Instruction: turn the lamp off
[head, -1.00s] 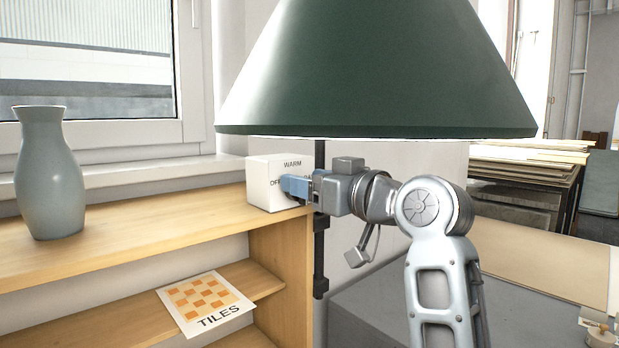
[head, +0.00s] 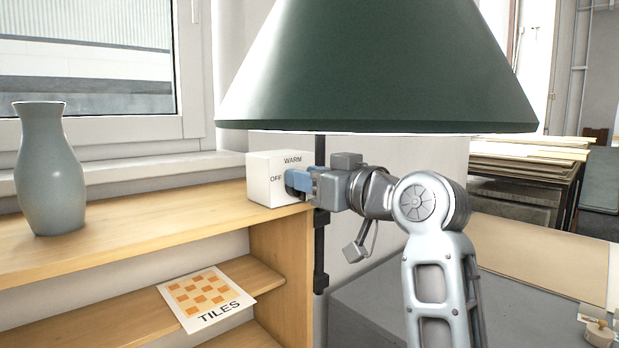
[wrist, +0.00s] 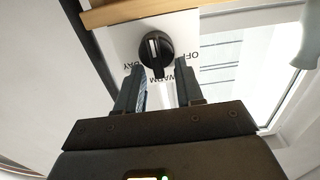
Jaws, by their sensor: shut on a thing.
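The lamp has a large dark green shade (head: 375,70) in the head view. Below it, a white switch box (head: 265,192) marked OFF and WARM sits on the shelf's right end. In the wrist view the box face (wrist: 190,27) carries a black knob (wrist: 157,47) with OFF, WARM and DAY around it. The knob's narrow end points toward WARM. In the head view my fingers hide the knob and the DAY label.
A grey-blue vase (head: 50,175) stands on the wooden shelf (head: 150,225) at left. A TILES sheet (head: 207,297) lies on the lower shelf. A dark upright post (head: 320,245) is right beside the shelf end. Stacked boards (head: 520,175) stand at the right.

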